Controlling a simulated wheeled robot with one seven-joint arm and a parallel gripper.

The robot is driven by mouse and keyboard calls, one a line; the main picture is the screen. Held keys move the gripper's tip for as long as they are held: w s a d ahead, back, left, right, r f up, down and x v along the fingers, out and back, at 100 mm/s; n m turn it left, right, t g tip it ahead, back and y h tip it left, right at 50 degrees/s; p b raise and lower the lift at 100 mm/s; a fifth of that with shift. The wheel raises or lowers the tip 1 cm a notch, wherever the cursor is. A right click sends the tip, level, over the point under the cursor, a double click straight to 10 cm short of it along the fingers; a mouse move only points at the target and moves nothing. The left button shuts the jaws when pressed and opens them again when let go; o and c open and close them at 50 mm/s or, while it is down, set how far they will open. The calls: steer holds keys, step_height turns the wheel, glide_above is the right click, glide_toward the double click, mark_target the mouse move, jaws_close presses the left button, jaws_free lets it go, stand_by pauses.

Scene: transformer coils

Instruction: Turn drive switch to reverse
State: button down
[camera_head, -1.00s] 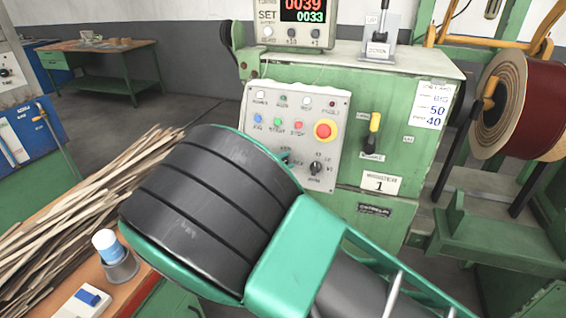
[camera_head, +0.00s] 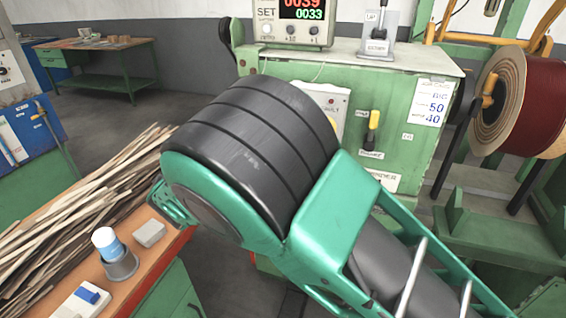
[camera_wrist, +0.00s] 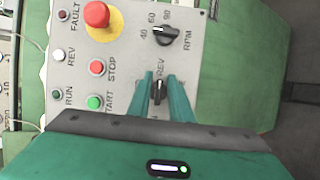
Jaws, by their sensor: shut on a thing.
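The drive switch (camera_wrist: 158,95) is a small black knob on the grey control panel (camera_wrist: 125,70), seen in the wrist view with a REV label beside it. My gripper (camera_wrist: 160,79) has its two green fingers on either side of the knob, shut on it. The knob looks lengthwise along the fingers; which position it points to is unclear. In the head view my arm covers the switch, my fingers and most of the panel, leaving only the panel's right upper part (camera_head: 338,101).
Close by on the panel are the RPM knob (camera_wrist: 165,35), red STOP button (camera_wrist: 96,67), green START button (camera_wrist: 95,103) and red emergency button (camera_wrist: 97,14). The yellow-handled lever (camera_head: 373,120) is to the right. An orange bench (camera_head: 150,262) with wooden strips stands at left.

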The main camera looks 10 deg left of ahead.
steer(key=shift+a+f, duration=0.1)
steer(key=shift+a, duration=0.2)
steer(key=c, duration=1.9)
jaws_free()
steer(key=shift+o, duration=0.2)
steer(key=shift+d, duration=0.1)
steer(key=v, duration=1)
steer(key=shift+s, duration=0.25)
